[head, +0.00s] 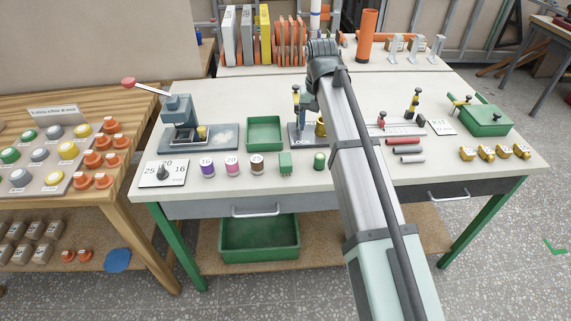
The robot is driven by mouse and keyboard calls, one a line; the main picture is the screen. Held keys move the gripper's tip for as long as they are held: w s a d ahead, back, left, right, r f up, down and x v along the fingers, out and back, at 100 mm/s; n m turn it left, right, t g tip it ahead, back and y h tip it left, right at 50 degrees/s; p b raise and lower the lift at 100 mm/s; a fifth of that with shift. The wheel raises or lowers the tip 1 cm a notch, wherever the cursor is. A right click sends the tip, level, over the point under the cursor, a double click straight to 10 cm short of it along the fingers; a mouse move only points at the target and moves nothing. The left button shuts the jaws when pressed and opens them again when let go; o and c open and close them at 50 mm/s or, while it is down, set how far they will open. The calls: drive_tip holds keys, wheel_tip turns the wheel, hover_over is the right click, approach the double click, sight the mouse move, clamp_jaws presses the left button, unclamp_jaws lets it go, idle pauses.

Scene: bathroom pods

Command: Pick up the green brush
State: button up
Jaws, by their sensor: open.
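No object is plainly recognisable as a green brush. A small green block-like piece (285,164) stands near the front edge of the white-topped bench (237,186), left of my arm. A short green cylinder (319,160) stands just right of it, close beside my arm. I cannot tell whether either is the brush. My arm rises from the lower right across the bench, and its dark joint is near the bench's back. Part of the bench behind the arm is hidden.
A green tray (265,133) lies mid-bench, with a grey lever press (180,118) to its left. Several labelled spools (207,166) line the front edge. A green box (486,119) sits at the right. A wooden table (100,192) with several coloured buttons adjoins on the left.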

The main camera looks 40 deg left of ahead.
drive_tip(key=r+n, duration=0.1)
hover_over(285, 159)
drive_tip(key=shift+g, duration=0.3)
wheel_tip(285, 159, down, 13)
drive_tip(key=shift+f, duration=0.2)
drive_tip(key=c, duration=1.1)
